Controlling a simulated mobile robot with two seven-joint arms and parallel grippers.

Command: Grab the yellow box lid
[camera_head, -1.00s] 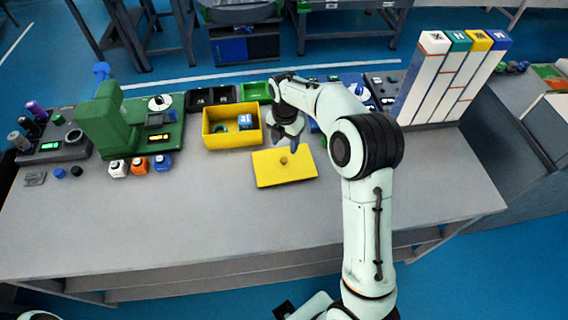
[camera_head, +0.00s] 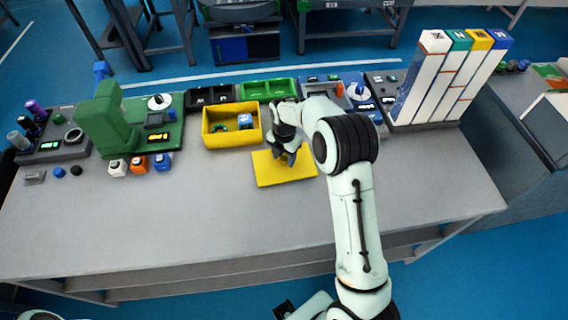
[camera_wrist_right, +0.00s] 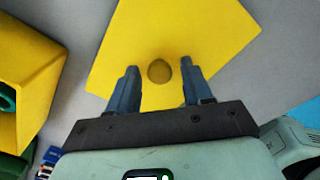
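The yellow box lid (camera_head: 275,173) lies flat on the grey table, just right of and in front of the open yellow box (camera_head: 206,132). In the right wrist view the lid (camera_wrist_right: 200,40) shows a round knob (camera_wrist_right: 159,71) on top. My right gripper (camera_head: 288,158) is over the lid. In the wrist view its two fingers (camera_wrist_right: 156,88) are apart, one on each side of the knob, with gaps on both sides. How high the fingertips are above the lid is hard to tell. My left gripper is not in view.
The yellow box holds a green ring and a blue-and-white item. Black and green trays (camera_head: 266,89) stand behind it. A green machine (camera_head: 110,125) stands at left with small bottles before it. Tall white racks (camera_head: 440,80) stand at right. The table's front is clear.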

